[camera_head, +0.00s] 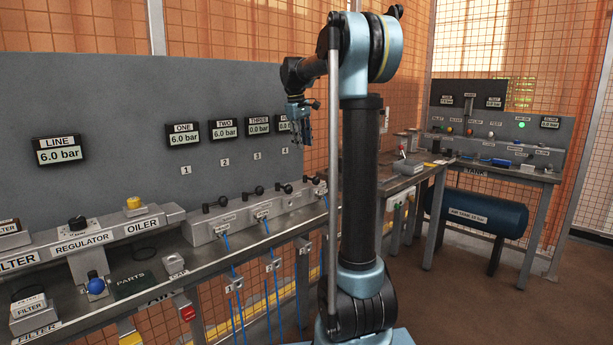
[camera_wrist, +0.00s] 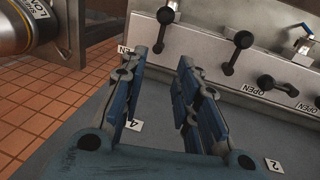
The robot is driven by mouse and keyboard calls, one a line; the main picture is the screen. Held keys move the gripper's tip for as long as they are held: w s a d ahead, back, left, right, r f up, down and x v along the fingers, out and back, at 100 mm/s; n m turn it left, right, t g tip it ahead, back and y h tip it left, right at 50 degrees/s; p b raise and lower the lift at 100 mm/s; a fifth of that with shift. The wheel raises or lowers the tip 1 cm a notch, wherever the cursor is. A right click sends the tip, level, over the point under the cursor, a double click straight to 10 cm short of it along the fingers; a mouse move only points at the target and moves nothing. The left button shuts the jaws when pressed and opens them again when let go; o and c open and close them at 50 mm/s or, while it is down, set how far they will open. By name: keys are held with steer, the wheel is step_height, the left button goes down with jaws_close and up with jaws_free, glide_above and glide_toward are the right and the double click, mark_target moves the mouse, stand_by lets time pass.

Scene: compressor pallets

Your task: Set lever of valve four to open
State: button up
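The valve block (camera_head: 262,212) on the bench carries a row of black levers. The lever of valve four (camera_head: 312,180) is at the far right end, below panel label 4 (camera_head: 285,151). In the wrist view, a black lever (camera_wrist: 163,27) stands at the left end of the row, on the same side as panel label 4 (camera_wrist: 134,125). My gripper (camera_head: 302,138) is up by the grey panel, above the valve block. In the wrist view, its two blue-padded fingers (camera_wrist: 160,62) are apart with nothing between them, short of that lever. An OPEN label is partly hidden by the left finger.
Other levers (camera_wrist: 240,45) stand to the right in the wrist view. Gauges ONE (camera_head: 184,138) and TWO (camera_head: 223,130) read 6.0 bar; gauge THREE (camera_head: 258,125) reads 0.0 bar. Gauge four is mostly hidden by my arm. Blue hoses (camera_head: 266,230) hang from the block.

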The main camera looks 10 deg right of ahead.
mark_target(307, 178)
steer(key=f, duration=0.4)
steer(key=w+d+f, duration=0.1)
steer(key=f, duration=0.4)
steer(key=d+f, duration=0.1)
steer(key=f, duration=0.3)
steer(key=shift+w+d+f, duration=0.1)
steer(key=shift+w+f, duration=0.15)
steer(key=shift+c, duration=0.6)
jaws_close()
